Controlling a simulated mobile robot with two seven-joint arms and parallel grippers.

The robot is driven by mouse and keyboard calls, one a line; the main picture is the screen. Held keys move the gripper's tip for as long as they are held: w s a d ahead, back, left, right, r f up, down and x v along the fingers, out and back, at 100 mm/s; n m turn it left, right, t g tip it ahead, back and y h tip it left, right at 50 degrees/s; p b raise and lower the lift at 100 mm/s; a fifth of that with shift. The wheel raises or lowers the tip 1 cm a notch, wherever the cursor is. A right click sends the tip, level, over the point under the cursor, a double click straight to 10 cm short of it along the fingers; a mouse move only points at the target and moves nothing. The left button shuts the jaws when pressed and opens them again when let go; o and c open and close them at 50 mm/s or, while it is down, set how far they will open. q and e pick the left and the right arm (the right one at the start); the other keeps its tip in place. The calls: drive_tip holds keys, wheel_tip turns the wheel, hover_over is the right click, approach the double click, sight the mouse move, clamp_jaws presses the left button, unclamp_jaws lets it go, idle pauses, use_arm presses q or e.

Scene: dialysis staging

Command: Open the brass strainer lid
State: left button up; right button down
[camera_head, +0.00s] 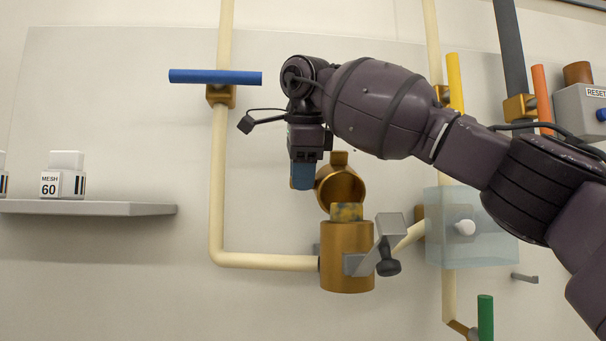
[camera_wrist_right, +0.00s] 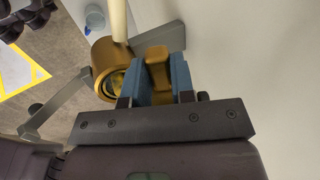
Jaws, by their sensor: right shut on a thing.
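The brass strainer body (camera_head: 347,262) stands upright on the cream pipe. Its round brass lid (camera_head: 340,188) is swung up, tilted back above and behind the body. A mottled yellow-grey piece (camera_head: 347,212) shows at the body's mouth. My right gripper (camera_head: 303,176) points down beside the lid's left edge. In the right wrist view its blue fingers (camera_wrist_right: 160,82) are shut on a brass tab (camera_wrist_right: 157,65). The open brass body (camera_wrist_right: 110,65) lies just left of them. A grey clamp arm with a dark knob (camera_head: 388,266) sits at the body's right side. My left gripper is not in view.
A blue-handled valve (camera_head: 215,77) is at upper left. A shelf (camera_head: 90,208) holds a white box marked MESH 60 (camera_head: 63,184). A translucent box (camera_head: 470,250) is right of the strainer. Yellow, orange and green handles are on the right.

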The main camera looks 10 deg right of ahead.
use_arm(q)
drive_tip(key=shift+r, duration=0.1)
use_arm(e)
drive_tip(key=shift+w+r+g, duration=0.1)
drive_tip(key=shift+w+g, duration=0.2)
drive_tip(key=shift+w, duration=0.1)
idle(0.3)
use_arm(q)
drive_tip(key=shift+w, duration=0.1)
use_arm(e)
drive_tip(key=c, duration=1)
unclamp_jaws()
drive_tip(key=shift+o, duration=0.2)
drive_tip(key=shift+v, duration=2.65)
use_arm(q)
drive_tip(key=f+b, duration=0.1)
drive_tip(key=b, duration=0.1)
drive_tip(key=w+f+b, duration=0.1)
drive_tip(key=b, duration=0.1)
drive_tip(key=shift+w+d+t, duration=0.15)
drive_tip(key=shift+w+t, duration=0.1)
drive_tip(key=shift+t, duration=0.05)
use_arm(e)
drive_tip(key=s, duration=1.1)
drive_tip(key=shift+s, duration=0.4)
